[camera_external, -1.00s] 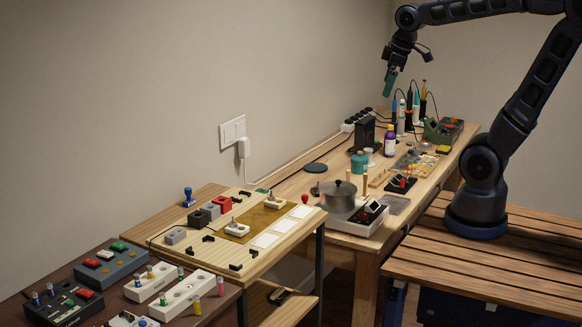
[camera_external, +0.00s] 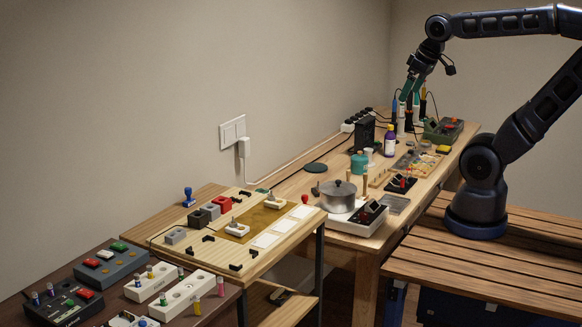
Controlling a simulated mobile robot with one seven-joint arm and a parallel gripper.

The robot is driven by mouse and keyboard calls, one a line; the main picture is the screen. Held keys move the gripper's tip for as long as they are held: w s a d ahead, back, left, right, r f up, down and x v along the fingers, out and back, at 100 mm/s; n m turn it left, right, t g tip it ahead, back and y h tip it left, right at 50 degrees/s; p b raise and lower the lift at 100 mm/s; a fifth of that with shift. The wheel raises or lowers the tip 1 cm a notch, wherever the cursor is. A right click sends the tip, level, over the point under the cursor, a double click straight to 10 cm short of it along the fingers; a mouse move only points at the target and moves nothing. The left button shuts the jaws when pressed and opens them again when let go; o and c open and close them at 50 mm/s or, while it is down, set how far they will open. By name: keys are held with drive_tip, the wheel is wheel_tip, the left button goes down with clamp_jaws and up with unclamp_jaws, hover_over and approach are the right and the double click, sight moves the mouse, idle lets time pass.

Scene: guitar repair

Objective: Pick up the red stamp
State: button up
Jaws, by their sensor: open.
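A small red knob (camera_external: 304,199), which looks like the red stamp's handle, stands at the right back edge of the light wooden work board (camera_external: 262,262). Only its rounded top shows clearly; its base is hard to see. My gripper (camera_external: 404,97) has green fingers and hangs in the air over the far part of the long table, well away from the red knob. It points down and appears empty. At this size the gap between the fingers is hard to see.
A blue stamp (camera_external: 188,197) stands at the board's far left corner. Grey, black and red blocks (camera_external: 221,204) sit along its back. A metal pot (camera_external: 338,196) on a white-sided base stands right of the red knob. Bottles (camera_external: 389,141) and tools crowd the far table.

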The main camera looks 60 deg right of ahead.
drive_tip(key=c, duration=1.1)
drive_tip(key=shift+w, duration=0.1)
